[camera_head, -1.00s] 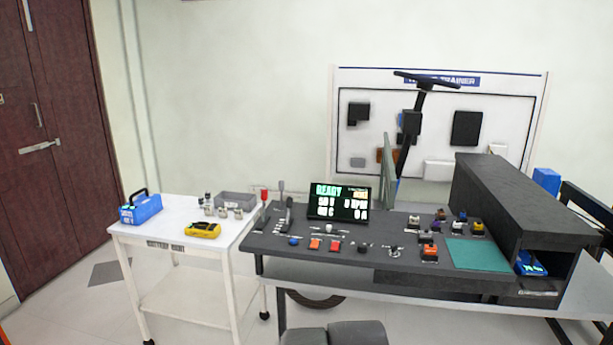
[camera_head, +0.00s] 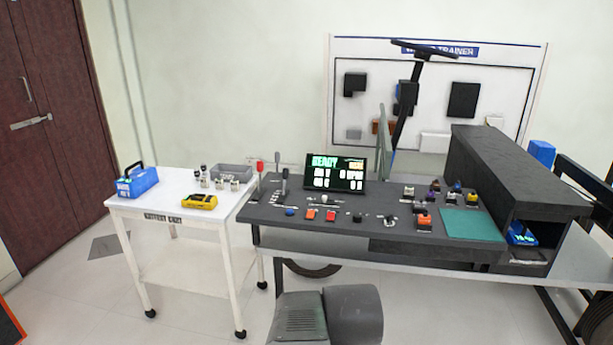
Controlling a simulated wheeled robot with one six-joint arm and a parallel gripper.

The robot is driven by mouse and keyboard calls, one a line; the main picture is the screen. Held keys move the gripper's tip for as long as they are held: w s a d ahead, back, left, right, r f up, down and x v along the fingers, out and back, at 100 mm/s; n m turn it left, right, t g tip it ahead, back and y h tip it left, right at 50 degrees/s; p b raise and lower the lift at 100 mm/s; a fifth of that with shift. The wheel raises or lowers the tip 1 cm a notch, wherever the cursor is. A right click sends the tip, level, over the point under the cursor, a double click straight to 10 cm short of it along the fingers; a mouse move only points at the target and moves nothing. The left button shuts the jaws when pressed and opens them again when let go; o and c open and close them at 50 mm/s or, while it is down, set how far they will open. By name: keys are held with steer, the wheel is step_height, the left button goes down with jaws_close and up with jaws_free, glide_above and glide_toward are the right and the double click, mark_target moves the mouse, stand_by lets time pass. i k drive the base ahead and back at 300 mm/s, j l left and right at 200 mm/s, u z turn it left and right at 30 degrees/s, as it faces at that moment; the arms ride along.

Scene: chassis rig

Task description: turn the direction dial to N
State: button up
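The dark control desk (camera_head: 275,214) stands in the middle of the camera_head view, with a lit screen (camera_head: 336,173) reading READY. Along its front part are small knobs and buttons. A dark round knob (camera_head: 358,217) sits right of two orange-red buttons, and another dark knob with pale marks around it (camera_head: 390,220) sits further right. Either could be the direction dial. The lettering is too small to read, so I cannot tell which, nor where it points. My gripper is not in view.
A grey seat-like shape (camera_head: 298,318) stands before the desk at the bottom. Left is a white cart (camera_head: 175,220) with a blue box (camera_head: 137,180) and a yellow meter (camera_head: 200,202). Dark levers (camera_head: 284,184) rise from the desk's left. A black shelf unit (camera_head: 490,165) bounds its right.

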mark_target(358, 217)
steer(key=i+l, duration=0.25)
steer(key=i, duration=0.25)
steer(key=i+l+u, duration=0.15)
steer(key=i, duration=0.4)
steer(key=l, duration=0.1)
